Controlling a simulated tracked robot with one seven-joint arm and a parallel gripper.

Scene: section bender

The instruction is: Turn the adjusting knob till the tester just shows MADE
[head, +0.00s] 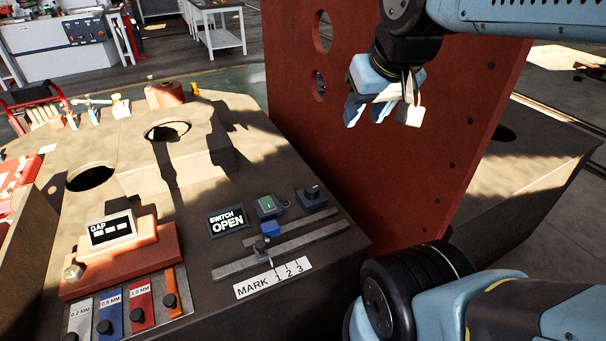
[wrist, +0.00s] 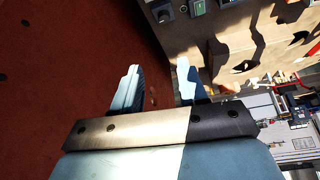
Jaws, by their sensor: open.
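The tester display (head: 227,219) on the brown bench reads SWITCH OPEN. Right of it are a green-faced box (head: 268,205) and a dark knob (head: 312,192) on a small block; I cannot tell for sure that this is the adjusting knob. The knob also shows at the top of the wrist view (wrist: 162,12), with the green-faced box (wrist: 197,7) beside it. A blue slide piece (head: 270,229) sits on metal rails behind a MARK 1 2 3 label. My gripper (head: 367,112) is open and empty, above and apart from the knob. Its two fingers show in the wrist view (wrist: 157,72).
A tall red plate (head: 390,165) stands close right of the bench, behind my gripper. A GAP display (head: 110,229) on an orange block and several coloured gauge strips (head: 140,304) lie at the left front. Round holes open in the bench top.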

